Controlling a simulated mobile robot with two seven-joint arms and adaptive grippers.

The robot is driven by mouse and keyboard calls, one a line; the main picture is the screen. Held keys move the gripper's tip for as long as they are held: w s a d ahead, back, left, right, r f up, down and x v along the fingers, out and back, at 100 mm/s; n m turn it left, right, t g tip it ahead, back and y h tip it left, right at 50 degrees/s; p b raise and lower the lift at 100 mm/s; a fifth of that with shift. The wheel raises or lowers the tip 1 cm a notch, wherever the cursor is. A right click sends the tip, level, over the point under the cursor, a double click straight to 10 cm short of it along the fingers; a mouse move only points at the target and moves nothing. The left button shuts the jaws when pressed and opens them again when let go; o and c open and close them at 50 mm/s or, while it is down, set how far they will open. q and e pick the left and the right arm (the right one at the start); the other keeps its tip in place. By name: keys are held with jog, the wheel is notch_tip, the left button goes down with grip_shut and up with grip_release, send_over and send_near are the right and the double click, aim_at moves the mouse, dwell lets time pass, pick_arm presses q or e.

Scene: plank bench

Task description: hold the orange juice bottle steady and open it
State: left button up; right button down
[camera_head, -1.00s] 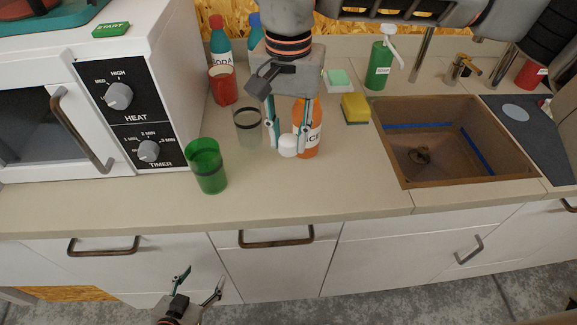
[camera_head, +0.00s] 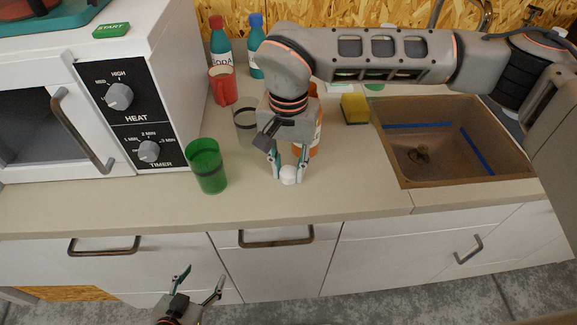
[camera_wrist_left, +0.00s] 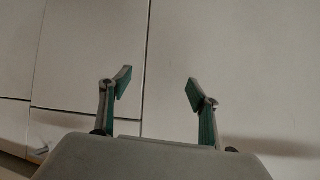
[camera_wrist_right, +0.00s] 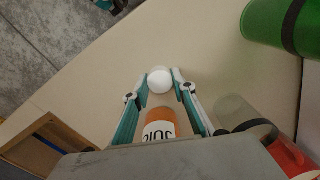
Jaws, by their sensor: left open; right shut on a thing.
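The orange juice bottle (camera_head: 315,140) stands upright on the counter, partly hidden behind my right gripper. Its orange body and label also show in the right wrist view (camera_wrist_right: 158,128). My right gripper (camera_head: 290,168) points down in front of the bottle and is shut on a round white cap (camera_head: 290,176). The cap is apart from the bottle, low over the counter; I cannot tell whether it touches it. It also shows between the fingertips in the right wrist view (camera_wrist_right: 160,80). My left gripper (camera_head: 201,280) is open and empty, low before the cabinet fronts.
A green cup (camera_head: 206,168) stands left of my right gripper, with a clear glass (camera_head: 243,135) and red mug (camera_head: 222,85) behind. The microwave (camera_head: 125,115) is at left. A yellow sponge (camera_head: 355,108) and the sink (camera_head: 440,140) are at right. The front counter strip is clear.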

aim_at(288, 172)
jog(key=shift+f, duration=0.2)
jog(key=c, duration=1.7)
grip_release()
jog(key=shift+r, duration=0.1)
notch_tip(288, 172, up, 12)
jog(key=shift+r, duration=0.1)
